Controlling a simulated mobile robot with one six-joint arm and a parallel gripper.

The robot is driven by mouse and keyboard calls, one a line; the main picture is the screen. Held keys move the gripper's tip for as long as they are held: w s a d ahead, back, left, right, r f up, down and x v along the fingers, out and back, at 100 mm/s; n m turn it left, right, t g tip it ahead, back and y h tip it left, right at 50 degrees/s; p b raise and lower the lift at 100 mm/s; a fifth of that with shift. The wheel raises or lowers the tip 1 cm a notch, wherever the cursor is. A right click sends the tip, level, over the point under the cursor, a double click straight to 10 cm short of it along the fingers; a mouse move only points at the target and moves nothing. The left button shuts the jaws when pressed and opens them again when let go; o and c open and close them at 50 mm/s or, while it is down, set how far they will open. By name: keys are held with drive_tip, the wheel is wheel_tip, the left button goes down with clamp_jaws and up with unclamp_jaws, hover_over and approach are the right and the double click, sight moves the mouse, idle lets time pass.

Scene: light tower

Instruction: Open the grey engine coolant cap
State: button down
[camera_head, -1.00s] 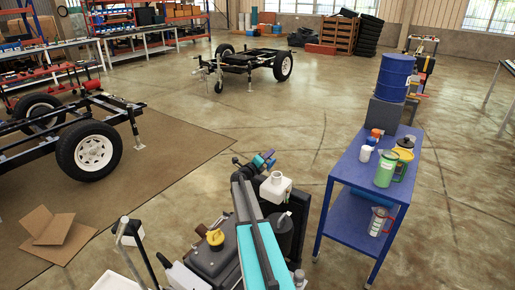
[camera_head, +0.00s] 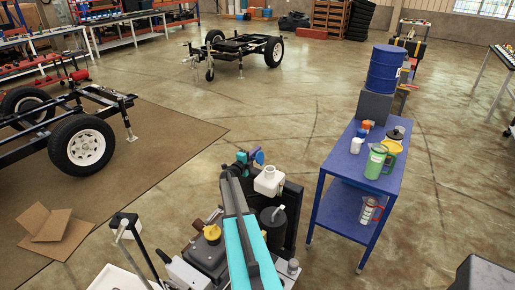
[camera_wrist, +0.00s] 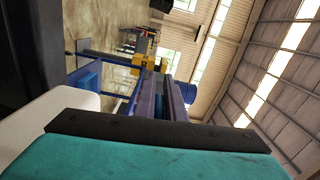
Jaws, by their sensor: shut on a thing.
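In the head view my teal and black arm reaches over the engine unit. My gripper (camera_head: 258,157), small and partly hidden, is at its far end, just behind a white tank (camera_head: 266,184) with a short round neck on top. In the wrist view my gripper's dark fingers (camera_wrist: 157,97) lie close together, pointing level toward the blue cart. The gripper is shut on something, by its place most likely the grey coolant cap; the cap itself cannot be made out. A white surface, probably the tank, shows close at lower left in the wrist view.
A yellow cap (camera_head: 211,233) sits on the engine unit, left of my arm. A black canister (camera_head: 273,222) stands to the right of the arm. A blue cart (camera_head: 345,185) to the right carries a green jug (camera_head: 376,162) and several containers. Open floor lies beyond the unit.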

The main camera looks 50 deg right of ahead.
drive_tip(key=shift+w+a+f+n, duration=0.15)
drive_tip(key=shift+f+n, duration=0.15)
drive_tip(key=shift+f, duration=0.25)
drive_tip(key=c, duration=1.9)
unclamp_jaws()
drive_tip(key=shift+o, duration=0.2)
drive_tip(key=shift+r, duration=0.2)
drive_tip(key=shift+a, duration=0.1)
drive_tip(key=s+a+b, duration=0.1)
drive_tip(key=a+b, duration=0.3)
drive_tip(key=a, duration=0.9)
drive_tip(key=shift+a, duration=0.25)
